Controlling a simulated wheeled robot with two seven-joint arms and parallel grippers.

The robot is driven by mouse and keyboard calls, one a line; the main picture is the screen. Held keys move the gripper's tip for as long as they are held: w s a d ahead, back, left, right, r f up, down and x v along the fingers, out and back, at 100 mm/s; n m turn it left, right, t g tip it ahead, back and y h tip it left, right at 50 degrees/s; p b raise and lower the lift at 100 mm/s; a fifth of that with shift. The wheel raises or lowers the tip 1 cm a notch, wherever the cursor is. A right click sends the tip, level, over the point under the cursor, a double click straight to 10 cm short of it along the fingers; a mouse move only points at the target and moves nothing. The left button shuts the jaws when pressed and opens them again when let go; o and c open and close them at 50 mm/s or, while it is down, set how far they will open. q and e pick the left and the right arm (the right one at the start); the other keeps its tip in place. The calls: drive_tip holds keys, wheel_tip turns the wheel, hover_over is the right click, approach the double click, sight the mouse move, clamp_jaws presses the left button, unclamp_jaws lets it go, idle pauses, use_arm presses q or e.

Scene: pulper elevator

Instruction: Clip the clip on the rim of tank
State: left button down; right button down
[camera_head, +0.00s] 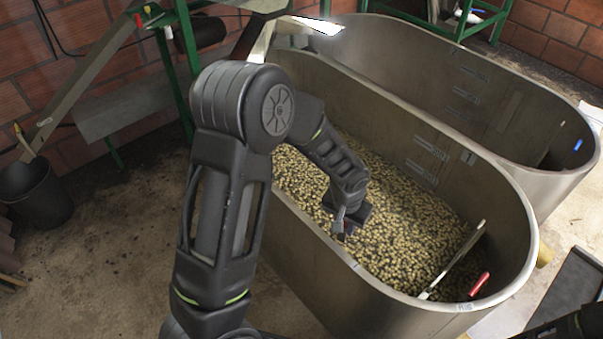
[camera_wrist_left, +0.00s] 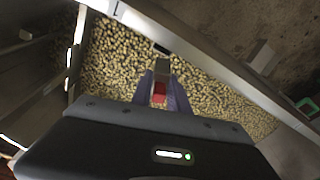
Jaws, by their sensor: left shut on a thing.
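My left gripper (camera_head: 343,226) reaches down over the nearer tank, close inside its left wall. It is shut on a small clip, which shows in the left wrist view (camera_wrist_left: 159,92) as a red part with a grey part beyond it, between the purple fingers. The clip is apart from the tank's rim (camera_head: 375,283) as far as I can tell; the rim runs diagonally beyond the fingers in the left wrist view (camera_wrist_left: 215,63). In the head view the clip is mostly hidden by the gripper. My right gripper is not in view.
The nearer tank holds pale beans (camera_head: 410,225). A red-handled object (camera_head: 479,285) and a long bar (camera_head: 455,260) are at its right end. A second tank (camera_head: 490,95) stands behind, with a blue object (camera_head: 578,145) at its wall. A dark bucket (camera_head: 38,195) stands at left.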

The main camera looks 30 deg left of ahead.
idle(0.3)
use_arm(q)
drive_tip(key=shift+w+a+r, duration=0.1)
drive_tip(key=shift+a+r, duration=0.05)
drive_tip(key=shift+a, duration=0.15)
drive_tip(key=a+r+m+b, duration=0.3)
drive_tip(key=a+r, duration=0.8)
drive_tip(key=a, duration=0.4)
drive_tip(key=shift+s+a+r+b, duration=0.25)
drive_tip(key=shift+s+r+b, duration=0.15)
drive_tip(key=shift+b, duration=0.2)
drive_tip(key=shift+f, duration=0.2)
